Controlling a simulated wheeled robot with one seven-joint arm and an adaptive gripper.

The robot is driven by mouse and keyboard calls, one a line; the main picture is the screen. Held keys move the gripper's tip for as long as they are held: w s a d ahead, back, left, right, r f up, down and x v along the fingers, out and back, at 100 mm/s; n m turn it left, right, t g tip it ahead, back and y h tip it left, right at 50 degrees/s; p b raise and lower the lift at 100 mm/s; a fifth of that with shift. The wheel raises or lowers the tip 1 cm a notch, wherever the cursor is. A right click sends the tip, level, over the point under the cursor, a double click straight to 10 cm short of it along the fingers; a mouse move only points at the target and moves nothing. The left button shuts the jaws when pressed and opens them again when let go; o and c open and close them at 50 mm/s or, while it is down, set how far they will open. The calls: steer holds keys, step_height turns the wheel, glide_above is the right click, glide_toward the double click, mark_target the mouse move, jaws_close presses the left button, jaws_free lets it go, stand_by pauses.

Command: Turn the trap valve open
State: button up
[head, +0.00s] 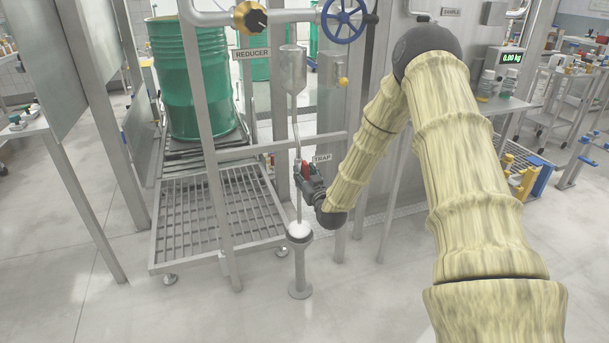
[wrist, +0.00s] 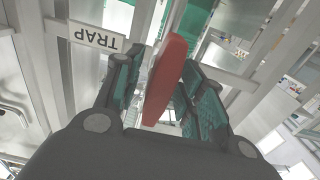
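The trap valve's red handle (head: 305,169) sits on the thin vertical pipe below a steel pot, beside the TRAP label (head: 322,158). My gripper (head: 308,180) is at the handle, coming in from the lower right. In the wrist view the red handle (wrist: 166,80) stands lengthwise between the two fingers of my gripper (wrist: 160,95). The fingers are apart, with a gap showing on the left of the handle; the right finger looks close to it. The TRAP label (wrist: 95,36) appears upside down at upper left. The valve body is mostly hidden.
A steel frame post (head: 205,130) stands left of the valve, with a green drum (head: 190,80) behind. A floor drain funnel (head: 299,232) is below the pipe.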

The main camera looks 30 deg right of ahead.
steer(key=shift+s, duration=0.1)
steer(key=v, duration=1.1)
steer(key=shift+s, duration=0.35)
steer(key=shift+f, duration=0.1)
steer(key=s+a+f+n+g+y, duration=0.1)
steer(key=s+a+f+g, duration=0.2)
steer(key=s+a+f, duration=0.3)
steer(key=s+a+f+g+y, duration=0.25)
steer(key=a+f, duration=0.25)
steer(key=f, duration=0.4)
steer(key=s+a+f+n+g+y, duration=0.1)
steer(key=s+a+f+g, duration=0.2)
steer(key=s+a+f, duration=0.3)
steer(key=s+a+f+g, duration=0.45)
steer(key=s+f, duration=0.35)
steer(key=s, duration=0.3)
steer(key=s+a+f+g, duration=0.1)
steer(key=s+a+g, duration=0.1)
steer(key=s, duration=0.6)
steer(key=s+a+f+g, duration=0.2)
steer(key=s+a+g, duration=0.1)
steer(key=s, duration=0.5)
step_height(320, 180, up, 17)
steer(key=p, duration=1.7)
steer(key=shift+d+t, duration=0.25)
steer(key=shift+t, duration=0.05)
